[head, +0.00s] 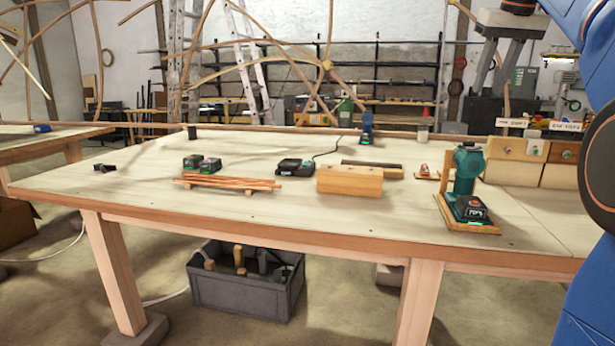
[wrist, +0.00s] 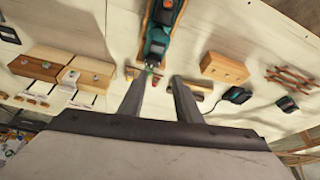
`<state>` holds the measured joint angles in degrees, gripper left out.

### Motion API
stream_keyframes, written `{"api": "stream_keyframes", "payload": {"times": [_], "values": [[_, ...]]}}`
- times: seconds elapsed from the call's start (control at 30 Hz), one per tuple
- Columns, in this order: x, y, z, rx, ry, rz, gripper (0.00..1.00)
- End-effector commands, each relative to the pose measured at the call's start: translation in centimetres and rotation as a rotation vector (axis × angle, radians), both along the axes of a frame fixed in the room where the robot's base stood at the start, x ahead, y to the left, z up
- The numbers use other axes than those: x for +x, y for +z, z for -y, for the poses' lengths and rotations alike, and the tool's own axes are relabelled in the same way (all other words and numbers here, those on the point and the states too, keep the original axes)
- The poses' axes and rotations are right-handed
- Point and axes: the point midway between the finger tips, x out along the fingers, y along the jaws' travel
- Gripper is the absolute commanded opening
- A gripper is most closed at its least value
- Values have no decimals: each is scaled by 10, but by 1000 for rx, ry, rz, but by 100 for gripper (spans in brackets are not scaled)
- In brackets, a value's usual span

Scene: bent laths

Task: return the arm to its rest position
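My gripper (head: 490,88) hangs at the upper right of the head view, high above the back of the workbench, below the blue and orange links of my arm. Its two grey fingers point down and stand apart with nothing between them. In the wrist view my gripper (wrist: 158,80) also shows both fingers apart and empty. The workbench (head: 110,185) lies beyond them there. My gripper touches nothing that I can see.
A teal cordless tool (head: 468,170) stands on a wooden base at the bench's right. A wooden block (head: 349,180), thin sticks (head: 228,183), a charger (head: 296,166) and wooden boxes (head: 515,160) also occupy the bench. A grey crate (head: 240,295) sits underneath. The bench's front left is clear.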

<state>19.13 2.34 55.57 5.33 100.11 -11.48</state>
Motion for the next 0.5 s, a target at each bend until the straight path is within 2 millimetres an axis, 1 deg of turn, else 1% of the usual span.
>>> {"api": "stream_keyframes", "payload": {"times": [0.03, 0.17, 0.27, 0.37, 0.4, 0.47, 0.5], "values": [[-9, -8, -10, 2, 4, -1, 31], [-28, -34, -31, 4, 9, 1, 31], [-46, -59, -48, 5, 14, 3, 31], [-66, -87, -65, 4, 18, 4, 31], [-74, -100, -71, 4, 20, 3, 31], [-87, -119, -80, 3, 24, 5, 31], [-96, -132, -86, 5, 27, 6, 31]]}}
